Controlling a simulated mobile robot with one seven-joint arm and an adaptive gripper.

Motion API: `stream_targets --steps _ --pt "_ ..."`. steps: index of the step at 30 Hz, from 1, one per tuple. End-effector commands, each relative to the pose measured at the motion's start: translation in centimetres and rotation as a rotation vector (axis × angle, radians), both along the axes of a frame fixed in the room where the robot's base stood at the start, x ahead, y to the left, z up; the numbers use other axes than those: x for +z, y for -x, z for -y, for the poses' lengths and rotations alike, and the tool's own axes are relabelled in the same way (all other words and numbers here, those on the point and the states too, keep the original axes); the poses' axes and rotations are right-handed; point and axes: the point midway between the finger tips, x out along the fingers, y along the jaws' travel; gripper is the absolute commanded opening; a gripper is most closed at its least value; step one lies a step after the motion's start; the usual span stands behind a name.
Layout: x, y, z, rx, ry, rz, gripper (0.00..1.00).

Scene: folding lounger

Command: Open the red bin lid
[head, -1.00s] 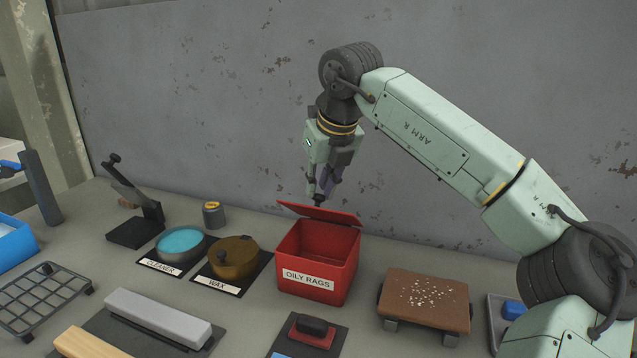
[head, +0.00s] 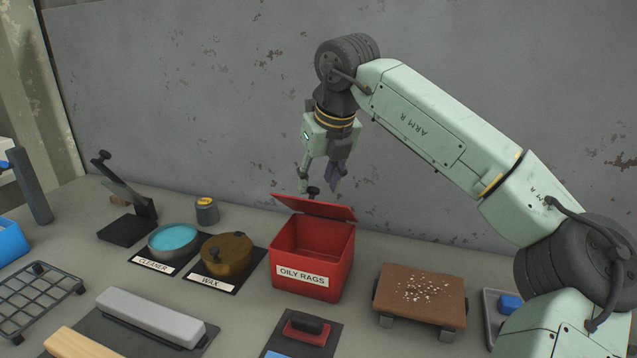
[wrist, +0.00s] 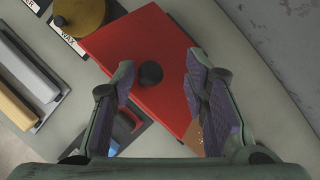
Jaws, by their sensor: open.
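The red bin (head: 312,255), labelled "OILY RAGS", stands on the bench with its mouth uncovered. Its red lid (head: 318,208) is raised, tilted up at the back edge of the bin. A dark round knob (head: 313,191) shows above the lid. In the wrist view the red lid (wrist: 140,55) fills the middle, with its knob (wrist: 150,73) in front of the fingers. My gripper (head: 320,186) is just above the lid with its fingers apart. In the wrist view my gripper (wrist: 160,85) is open, and its fingertips are on either side of the knob, clear of it.
Left of the bin are a wax tin (head: 227,255), a cleaner dish (head: 173,240) and a small grey can (head: 206,210). A brown board on feet (head: 421,293) stands to the right. A scuffed grey wall (head: 220,100) rises behind the bench.

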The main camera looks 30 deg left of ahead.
Motion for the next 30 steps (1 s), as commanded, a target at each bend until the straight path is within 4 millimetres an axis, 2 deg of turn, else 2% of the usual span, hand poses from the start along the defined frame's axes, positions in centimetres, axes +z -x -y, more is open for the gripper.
stream_targets --steps 9,15,21,30 --pt "6.2 1.2 2.3 -0.005 0.000 0.002 0.41" --pt "8.9 1.7 3.3 -0.004 0.002 0.001 0.41" --pt "9.7 2.0 3.6 -0.003 0.002 -0.001 0.41" --pt "9.7 1.9 3.6 -0.003 0.002 -0.001 0.41"
